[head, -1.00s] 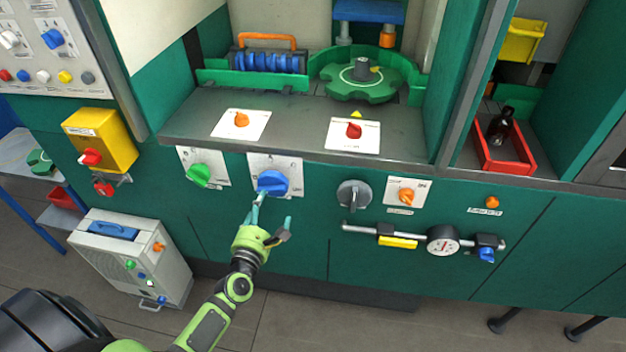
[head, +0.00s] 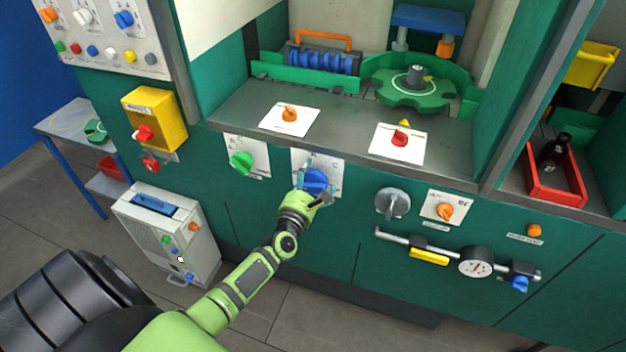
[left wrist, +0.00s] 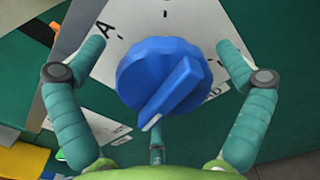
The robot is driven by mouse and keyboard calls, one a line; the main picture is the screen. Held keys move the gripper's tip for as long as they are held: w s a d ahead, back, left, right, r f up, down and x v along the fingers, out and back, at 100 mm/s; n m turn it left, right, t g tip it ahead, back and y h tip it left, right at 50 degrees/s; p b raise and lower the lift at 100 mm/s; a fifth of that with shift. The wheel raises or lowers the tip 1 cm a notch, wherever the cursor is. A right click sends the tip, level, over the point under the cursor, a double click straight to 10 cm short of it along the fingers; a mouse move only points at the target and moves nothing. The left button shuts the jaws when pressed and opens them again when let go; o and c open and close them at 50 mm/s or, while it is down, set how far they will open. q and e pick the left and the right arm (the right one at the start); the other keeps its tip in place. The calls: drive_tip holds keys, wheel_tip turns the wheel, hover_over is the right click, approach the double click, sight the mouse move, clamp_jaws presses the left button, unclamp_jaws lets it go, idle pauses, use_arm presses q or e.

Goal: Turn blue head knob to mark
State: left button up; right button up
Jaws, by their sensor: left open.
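The blue head knob (head: 315,181) sits on a white marked plate (head: 331,159) on the green front panel. In the left wrist view the knob (left wrist: 163,77) is large and round. Its raised grip bar has a white-tipped end pointing down and left. The plate shows a letter A at upper left and dark tick marks; other lettering is partly hidden behind the knob. My left gripper (head: 319,184) is open at the knob. In the left wrist view its teal fingers stand on either side, with visible gaps to the knob. My right gripper is not in view.
A green knob (head: 241,160) is left of the blue one, and a grey knob (head: 392,203) is to its right. The grey shelf (head: 345,126) juts out above. A horizontal bar with a gauge (head: 476,267) sticks out at lower right.

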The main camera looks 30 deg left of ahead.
use_arm(q)
drive_tip(key=c, duration=1)
drive_tip(key=shift+r, duration=0.15)
